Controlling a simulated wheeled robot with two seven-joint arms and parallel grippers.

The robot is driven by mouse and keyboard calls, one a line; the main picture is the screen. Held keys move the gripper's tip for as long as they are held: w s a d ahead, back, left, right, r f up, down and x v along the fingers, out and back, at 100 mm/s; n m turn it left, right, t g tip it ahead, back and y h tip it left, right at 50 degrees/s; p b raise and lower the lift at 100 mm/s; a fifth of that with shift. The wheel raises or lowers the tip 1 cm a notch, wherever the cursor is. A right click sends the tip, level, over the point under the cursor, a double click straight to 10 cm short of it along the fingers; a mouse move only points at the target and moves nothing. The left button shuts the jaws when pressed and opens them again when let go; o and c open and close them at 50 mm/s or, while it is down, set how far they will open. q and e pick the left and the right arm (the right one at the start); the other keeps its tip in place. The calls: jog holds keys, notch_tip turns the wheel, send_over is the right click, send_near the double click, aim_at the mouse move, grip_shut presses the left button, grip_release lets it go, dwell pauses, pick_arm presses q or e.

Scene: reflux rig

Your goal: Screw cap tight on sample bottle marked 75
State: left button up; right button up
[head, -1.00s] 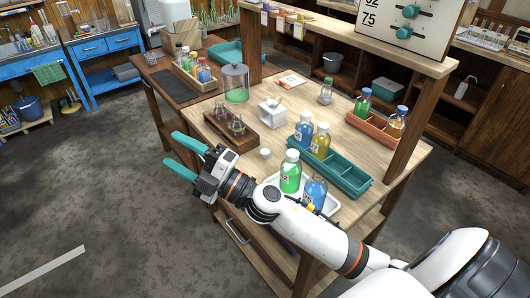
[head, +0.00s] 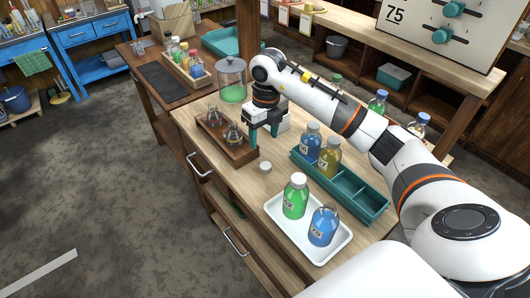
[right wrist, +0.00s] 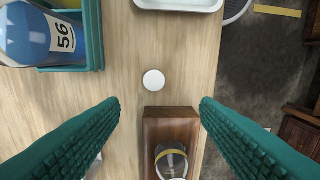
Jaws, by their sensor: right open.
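A small white cap (head: 265,167) lies loose on the wooden bench, between the flask rack and the white tray; the right wrist view shows it too (right wrist: 153,80). A green bottle (head: 295,200) with a white top and a blue bottle (head: 323,228) stand upright in the white tray (head: 276,229). Their label numbers are too small to read surely. My right gripper (head: 264,143) points down, open and empty, above the bench beside the flask rack. The cap lies beyond its fingertips, apart from them. My left gripper is not in view.
A wooden rack (head: 243,157) with flasks stands close to the right gripper. A teal crate (head: 365,199) holds a blue bottle marked 56 (right wrist: 32,32) and a yellow bottle (head: 328,158). A glass jar (head: 232,82) stands behind. A board (head: 440,25) shows 75.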

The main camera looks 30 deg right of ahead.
jog(key=d, duration=0.1)
jog(key=p, duration=0.1)
send_over(266, 165)
jog(key=shift+h, duration=0.3)
jog(key=f, duration=0.4)
jog(key=shift+d+f, duration=0.3)
jog(key=shift+f, duration=0.1)
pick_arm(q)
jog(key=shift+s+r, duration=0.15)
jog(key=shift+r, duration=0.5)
pick_arm(e)
jog(key=shift+f, duration=0.55)
jog(key=f+p, duration=0.1)
jog(key=f, duration=0.1)
jog(key=f+p, duration=0.1)
jog(key=f, duration=0.1)
jog(key=shift+a, duration=0.4)
jog(key=shift+f, duration=0.6)
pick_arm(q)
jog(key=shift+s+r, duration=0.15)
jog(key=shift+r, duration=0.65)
pick_arm(e)
jog(key=shift+c, duration=0.3)
